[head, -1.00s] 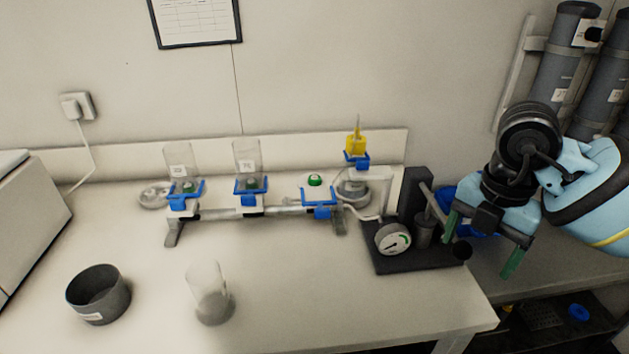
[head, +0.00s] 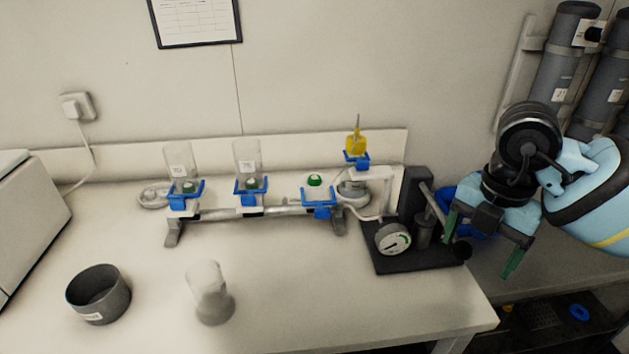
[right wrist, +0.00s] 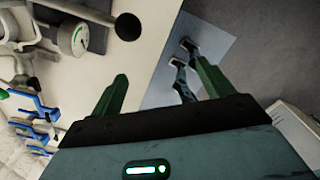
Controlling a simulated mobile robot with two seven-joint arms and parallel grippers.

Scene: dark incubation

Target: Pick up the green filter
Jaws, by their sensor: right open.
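A small green round piece (head: 314,180) sits on the rightmost holder with a blue clamp (head: 319,196), with no clear cup over it. Similar green pieces show at the middle holder (head: 251,183) and the left holder (head: 188,187), each with a clear cup above. I cannot tell for sure which is the green filter. My right gripper (head: 482,245) is open and empty beyond the bench's right edge, well right of these holders. In the right wrist view, its two green fingers (right wrist: 160,72) are spread apart with nothing between them. My left gripper is not in view.
A black stand with a pressure gauge (head: 392,238) is between the holders and my right gripper. A dark bowl (head: 100,295) and a clear cup (head: 209,290) stand on the front bench.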

